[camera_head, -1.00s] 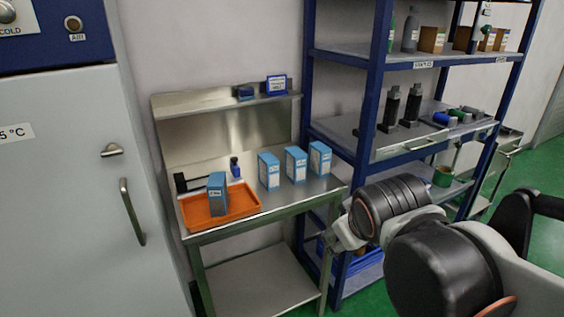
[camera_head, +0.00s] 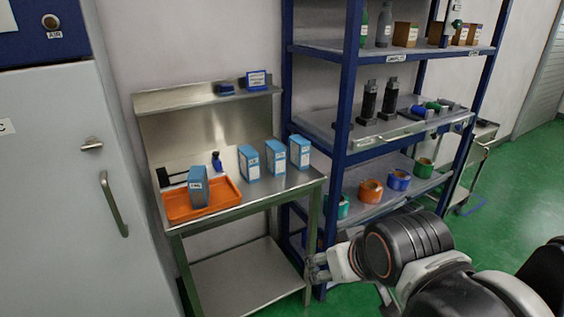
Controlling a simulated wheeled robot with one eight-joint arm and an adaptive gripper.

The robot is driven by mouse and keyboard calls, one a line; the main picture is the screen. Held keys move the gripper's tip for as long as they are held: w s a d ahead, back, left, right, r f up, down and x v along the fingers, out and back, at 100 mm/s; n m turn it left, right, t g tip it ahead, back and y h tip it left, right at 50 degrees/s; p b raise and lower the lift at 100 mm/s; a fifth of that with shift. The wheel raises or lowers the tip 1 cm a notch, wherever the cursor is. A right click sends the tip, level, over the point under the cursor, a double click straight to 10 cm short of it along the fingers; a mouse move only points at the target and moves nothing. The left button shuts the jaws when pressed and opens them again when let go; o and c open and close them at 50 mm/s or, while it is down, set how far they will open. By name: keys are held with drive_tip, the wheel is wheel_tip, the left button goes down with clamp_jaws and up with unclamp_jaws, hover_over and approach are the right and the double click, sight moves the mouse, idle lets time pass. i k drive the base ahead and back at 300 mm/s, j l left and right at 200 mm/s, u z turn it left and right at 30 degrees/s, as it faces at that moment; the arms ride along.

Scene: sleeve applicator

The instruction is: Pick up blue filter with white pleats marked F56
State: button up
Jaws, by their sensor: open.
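A blue filter with a small white label (camera_head: 198,188) stands upright in the orange tray (camera_head: 232,197) on the steel bench. Three more blue filters with white faces stand in a row to its right: a left one (camera_head: 249,163), a middle one (camera_head: 275,157) and a right one (camera_head: 300,151). The markings are too small to read, so I cannot tell which is F56. My gripper (camera_head: 318,268) is open and empty, low at the bench's right front leg in the picture, well away from the filters.
The steel bench (camera_head: 255,202) has a raised back shelf (camera_head: 180,98) holding small blue items. A blue-framed rack (camera_head: 345,130) with bottles, boxes and coloured rolls stands close on the right. A grey cabinet (camera_head: 60,190) is on the left. Green floor (camera_head: 510,170) is open at right.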

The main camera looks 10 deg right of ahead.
sight(276, 153)
drive_tip(key=l, duration=0.15)
drive_tip(key=i+j, duration=0.1)
drive_tip(key=i, duration=0.35)
drive_tip(key=i+j, duration=0.1)
drive_tip(key=i, duration=0.4)
drive_tip(key=z, duration=0.05)
